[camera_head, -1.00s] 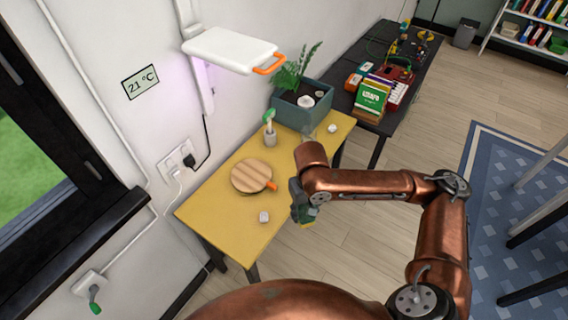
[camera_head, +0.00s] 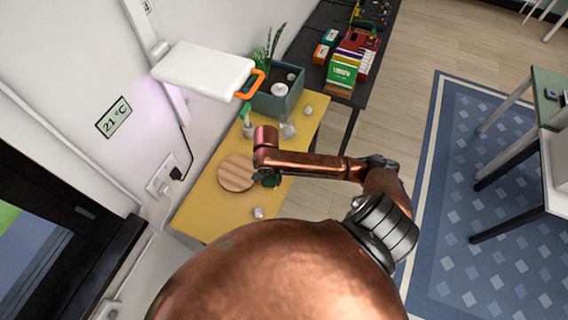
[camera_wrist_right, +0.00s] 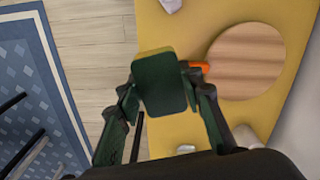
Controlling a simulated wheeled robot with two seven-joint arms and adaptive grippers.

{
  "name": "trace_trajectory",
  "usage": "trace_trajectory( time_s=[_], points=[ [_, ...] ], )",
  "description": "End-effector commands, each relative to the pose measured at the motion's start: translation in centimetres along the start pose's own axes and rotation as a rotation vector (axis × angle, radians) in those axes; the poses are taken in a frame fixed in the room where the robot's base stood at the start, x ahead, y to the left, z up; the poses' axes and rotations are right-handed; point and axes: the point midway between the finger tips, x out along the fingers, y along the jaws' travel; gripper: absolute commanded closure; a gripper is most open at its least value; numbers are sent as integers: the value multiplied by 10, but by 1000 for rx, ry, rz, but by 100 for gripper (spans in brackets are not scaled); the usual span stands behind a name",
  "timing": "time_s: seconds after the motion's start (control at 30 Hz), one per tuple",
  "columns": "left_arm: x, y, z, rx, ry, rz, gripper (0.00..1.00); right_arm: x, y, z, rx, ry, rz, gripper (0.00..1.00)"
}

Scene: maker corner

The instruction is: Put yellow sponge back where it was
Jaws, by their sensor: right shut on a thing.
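The sponge (camera_wrist_right: 162,83) shows in the right wrist view as a dark green pad with a yellow edge on its far side. My right gripper (camera_wrist_right: 164,92) is shut on it, one finger on each side. In the head view this gripper (camera_head: 268,179) hangs at the right edge of the yellow table (camera_head: 205,208), beside the round wooden board (camera_head: 237,173); the sponge is mostly hidden there by my arm. My left gripper is out of view.
Small white lumps (camera_head: 258,213) lie on the yellow table. A green-handled brush in a cup (camera_head: 248,127) and a planter (camera_head: 276,100) stand towards its far end. A white lamp panel (camera_head: 203,70) overhangs from the wall. Bare table shows in front of the board.

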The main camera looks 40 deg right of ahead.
Motion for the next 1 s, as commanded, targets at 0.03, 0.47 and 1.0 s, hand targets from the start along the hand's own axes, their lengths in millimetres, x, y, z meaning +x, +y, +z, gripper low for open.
trace_trajectory(
  time_s=[0.03, 0.47, 1.0],
  points=[
    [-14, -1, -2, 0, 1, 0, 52, 1, 14, 0, 60, -7, 5, 88],
    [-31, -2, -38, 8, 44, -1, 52, 30, 46, -30, 235, 4, 1, 88],
    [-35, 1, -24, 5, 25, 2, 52, 101, 28, -129, 230, 1, -1, 88]
  ],
)
